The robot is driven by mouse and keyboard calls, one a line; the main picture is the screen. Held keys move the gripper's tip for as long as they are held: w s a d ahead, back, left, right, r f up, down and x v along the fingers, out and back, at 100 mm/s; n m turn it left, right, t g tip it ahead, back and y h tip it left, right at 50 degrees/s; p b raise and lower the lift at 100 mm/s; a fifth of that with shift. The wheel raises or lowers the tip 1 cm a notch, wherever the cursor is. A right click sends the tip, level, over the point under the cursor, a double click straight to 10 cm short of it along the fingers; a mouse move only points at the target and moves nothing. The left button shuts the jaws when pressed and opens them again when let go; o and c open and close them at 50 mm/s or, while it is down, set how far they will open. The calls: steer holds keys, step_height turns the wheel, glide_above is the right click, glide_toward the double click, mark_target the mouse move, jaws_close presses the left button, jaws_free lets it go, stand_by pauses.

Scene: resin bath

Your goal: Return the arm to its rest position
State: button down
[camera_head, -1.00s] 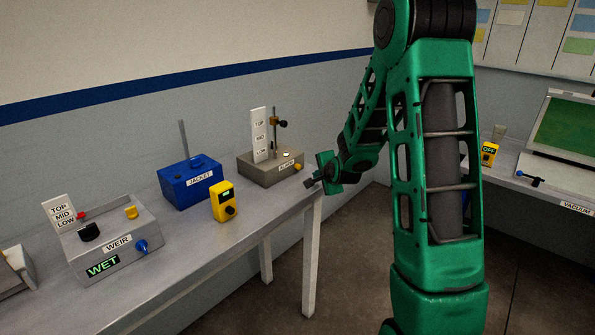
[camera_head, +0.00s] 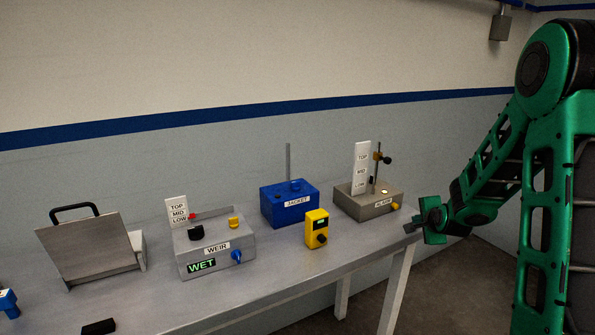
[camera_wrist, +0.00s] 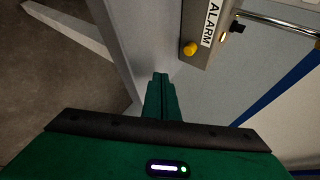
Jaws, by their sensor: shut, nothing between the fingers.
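My gripper (camera_head: 412,226) is at the right end of the grey bench, beside the ALARM box (camera_head: 368,207). Its fingers are shut with nothing between them. In the wrist view my gripper (camera_wrist: 160,78) shows its green fingers together, pointing toward the bench end. The ALARM box also shows in the wrist view (camera_wrist: 212,30), with its yellow knob, just beyond and right of the fingers. I cannot tell whether the fingertips touch the bench edge. My green arm fills the right side of the head view.
The bench (camera_head: 290,275) carries a WEIR box (camera_head: 214,248) reading WET, a blue JACKET box (camera_head: 289,206), a yellow meter (camera_head: 316,229) and a grey hinged lid with a black handle (camera_head: 88,248). Upright posts rise behind the JACKET and ALARM boxes. Floor shows right of the bench.

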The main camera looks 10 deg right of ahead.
steer(key=s+a+r+n+g+y, duration=0.1)
steer(key=s+a+r+n+g, duration=0.1)
steer(key=s, duration=1.2)
steer(key=s+a+r+n+g+y, duration=0.1)
steer(key=s+a+r+n+g, duration=0.2)
steer(key=s, duration=1.2)
steer(key=s+a+r+n+g+y, duration=0.1)
steer(key=s+n+g, duration=0.5)
steer(key=s, duration=0.8)
steer(key=shift+s+a+r+n, duration=0.4)
steer(key=shift+a+r+n, duration=0.25)
steer(key=shift+a+n, duration=0.35)
steer(key=shift+a, duration=0.1)
